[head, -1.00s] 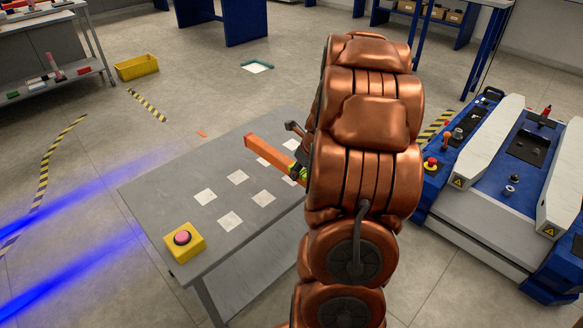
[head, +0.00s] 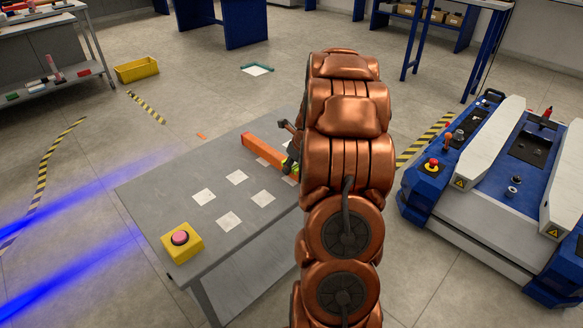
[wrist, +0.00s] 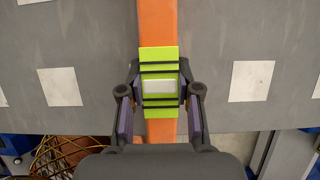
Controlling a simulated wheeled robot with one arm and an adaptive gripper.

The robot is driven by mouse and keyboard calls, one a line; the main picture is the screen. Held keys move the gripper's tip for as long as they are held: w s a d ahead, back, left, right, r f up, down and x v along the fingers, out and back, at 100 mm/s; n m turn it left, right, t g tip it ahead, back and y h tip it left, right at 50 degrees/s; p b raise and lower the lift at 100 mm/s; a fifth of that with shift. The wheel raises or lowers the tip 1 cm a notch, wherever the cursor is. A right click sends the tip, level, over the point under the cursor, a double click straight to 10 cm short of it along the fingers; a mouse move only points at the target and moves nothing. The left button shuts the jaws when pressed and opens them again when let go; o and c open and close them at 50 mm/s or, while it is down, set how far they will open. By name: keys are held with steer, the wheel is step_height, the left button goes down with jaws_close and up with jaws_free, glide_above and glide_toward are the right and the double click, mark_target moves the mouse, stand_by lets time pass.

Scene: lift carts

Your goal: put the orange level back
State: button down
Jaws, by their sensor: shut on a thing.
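The orange level (head: 262,151) is a long orange bar with a lime green middle part. In the head view it is over the far right part of the grey table (head: 160,190); I cannot tell whether it touches the top. In the wrist view the level (wrist: 158,22) runs up and down the picture. My gripper (wrist: 159,88) is shut on its lime green part, one finger on each side of a pale window. In the head view my arm hides the level's near end and most of the gripper.
Several white squares (head: 204,196) mark the tabletop. A yellow box with a pink button (head: 181,238) stands at the table's near left corner. A blue and grey lift cart (head: 480,210) stands to the right. A yellow bin (head: 136,69) is on the floor behind.

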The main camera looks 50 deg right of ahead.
steer(key=c, duration=0.8)
jaws_free()
steer(key=p+v, duration=0.2)
steer(key=v, duration=0.8)
steer(key=shift+s+r, duration=0.1)
steer(key=shift+r, duration=0.25)
steer(key=shift+s+r, duration=0.35)
steer(key=shift+r, duration=0.3)
